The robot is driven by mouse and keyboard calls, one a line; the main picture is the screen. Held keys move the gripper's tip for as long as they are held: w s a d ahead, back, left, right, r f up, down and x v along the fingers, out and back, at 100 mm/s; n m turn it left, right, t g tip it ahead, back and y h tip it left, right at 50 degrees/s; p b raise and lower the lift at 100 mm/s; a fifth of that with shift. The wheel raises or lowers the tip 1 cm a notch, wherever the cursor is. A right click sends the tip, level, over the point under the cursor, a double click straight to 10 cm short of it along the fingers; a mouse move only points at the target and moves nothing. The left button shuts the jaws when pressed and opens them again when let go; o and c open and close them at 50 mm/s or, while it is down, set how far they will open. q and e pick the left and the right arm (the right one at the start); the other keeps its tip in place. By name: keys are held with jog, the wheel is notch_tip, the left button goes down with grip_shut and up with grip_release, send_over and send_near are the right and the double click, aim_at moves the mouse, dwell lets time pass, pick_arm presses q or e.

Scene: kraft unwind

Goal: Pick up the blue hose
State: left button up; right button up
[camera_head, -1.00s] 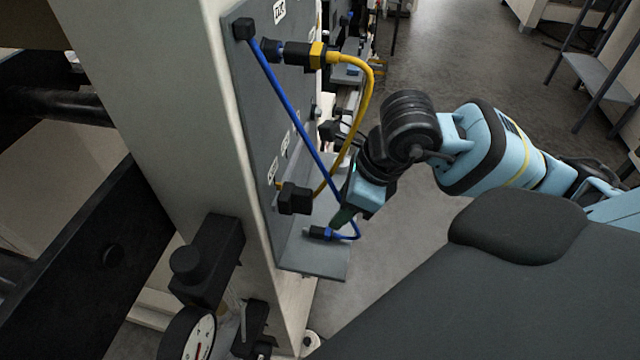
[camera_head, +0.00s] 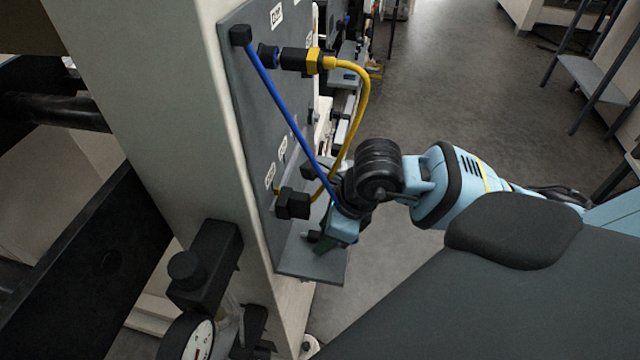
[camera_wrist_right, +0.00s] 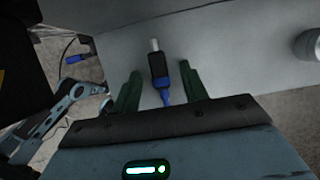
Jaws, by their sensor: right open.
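The blue hose (camera_head: 283,108) runs from a black fitting at the top of the grey panel down to the small shelf at its foot. In the right wrist view the hose's end, a black connector with a metal tip (camera_wrist_right: 157,65), lies over the grey shelf. My right gripper (camera_wrist_right: 160,88) is open, with its green fingers on either side of the blue part behind the connector. I cannot tell whether they touch it. My left gripper is not in view.
A yellow hose (camera_head: 361,110) curves from a connector at the panel's top to a black block (camera_head: 292,203) beside my right wrist. The grey shelf (camera_head: 310,266) lies below. A pressure gauge (camera_head: 190,338) stands at the bottom left. Open floor lies to the right.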

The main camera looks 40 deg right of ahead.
jog(key=shift+c, duration=0.2)
grip_shut()
jog(key=shift+r, duration=0.1)
